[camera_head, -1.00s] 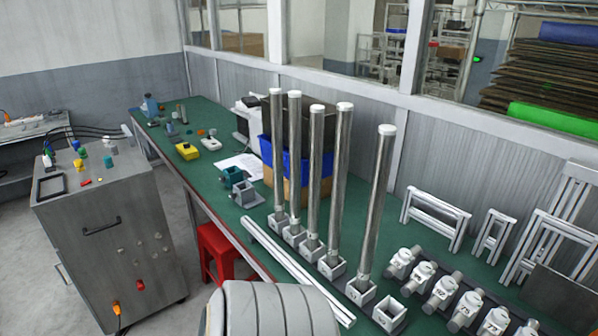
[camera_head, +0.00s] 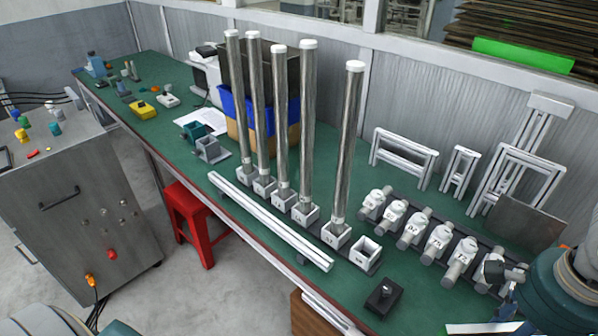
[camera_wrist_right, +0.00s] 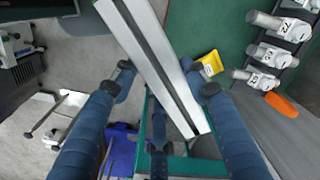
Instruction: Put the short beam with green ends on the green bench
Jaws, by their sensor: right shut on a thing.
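In the right wrist view, a short silver grooved beam (camera_wrist_right: 150,62) runs diagonally between the two dark blue fingers of my right gripper (camera_wrist_right: 167,84). The gripper is shut on it. The beam's upper end is cut off by the frame and its lower end looks grey; I cannot make out green ends there. My right arm enters at the lower right. The green bench (camera_head: 340,283) stretches across the head view. My left gripper is out of view.
Long pale rails (camera_head: 270,222) lie along the bench's front edge. Tall steel tubes (camera_head: 346,140) stand in white sockets behind them. Several labelled cylinders (camera_head: 409,228) and white frames (camera_head: 404,152) fill the right. A black block (camera_head: 382,298) sits near the front. A red stool (camera_head: 187,220) stands below.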

